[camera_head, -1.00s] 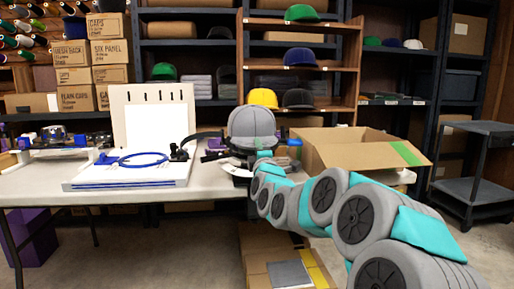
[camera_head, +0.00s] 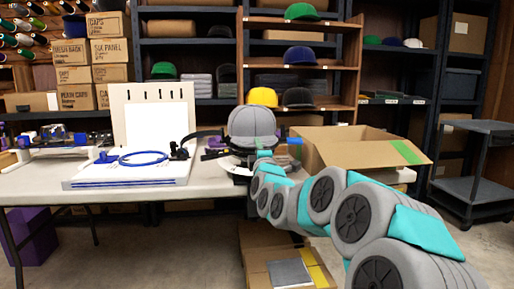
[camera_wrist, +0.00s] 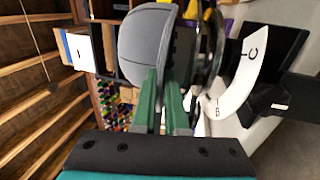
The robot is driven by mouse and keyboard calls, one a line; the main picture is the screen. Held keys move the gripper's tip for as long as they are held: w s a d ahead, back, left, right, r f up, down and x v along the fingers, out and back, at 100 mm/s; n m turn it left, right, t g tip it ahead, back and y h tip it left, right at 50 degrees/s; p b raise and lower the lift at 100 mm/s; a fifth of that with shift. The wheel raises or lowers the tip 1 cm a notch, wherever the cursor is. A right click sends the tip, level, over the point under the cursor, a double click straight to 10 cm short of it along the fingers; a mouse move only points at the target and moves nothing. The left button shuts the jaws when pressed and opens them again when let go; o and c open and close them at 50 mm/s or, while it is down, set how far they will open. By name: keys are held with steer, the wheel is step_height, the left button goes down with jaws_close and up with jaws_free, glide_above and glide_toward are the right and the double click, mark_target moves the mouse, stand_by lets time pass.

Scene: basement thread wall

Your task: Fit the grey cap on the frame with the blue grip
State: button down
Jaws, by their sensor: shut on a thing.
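The grey cap (camera_head: 252,123) is held over the right end of the table, crown up in the head view. In the wrist view the cap (camera_wrist: 146,42) is turned on its side. My gripper (camera_wrist: 160,85) is shut on its lower edge, with green fingers. A round black frame (camera_wrist: 212,45) is close beside the cap's open side; whether they touch cannot be told. In the head view the frame is mostly hidden under the cap and behind my gripper (camera_head: 263,155). A small blue bar (camera_head: 294,141), perhaps the blue grip, shows just right of the cap.
A white curved plate with markings (camera_wrist: 240,85) is near the frame. An open cardboard box (camera_head: 350,150) stands close on the right. A white board with a blue hoop (camera_head: 143,159) lies on the table (camera_head: 40,182) to the left. Shelves with caps stand behind.

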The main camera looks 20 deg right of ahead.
steer(key=shift+f, duration=0.25)
steer(key=shift+w+f+b, duration=0.1)
steer(key=shift+f+b, duration=0.2)
steer(key=shift+d+f, duration=0.1)
steer(key=shift+f, duration=0.35)
stand_by(0.3)
steer(key=c, duration=0.9)
jaws_free()
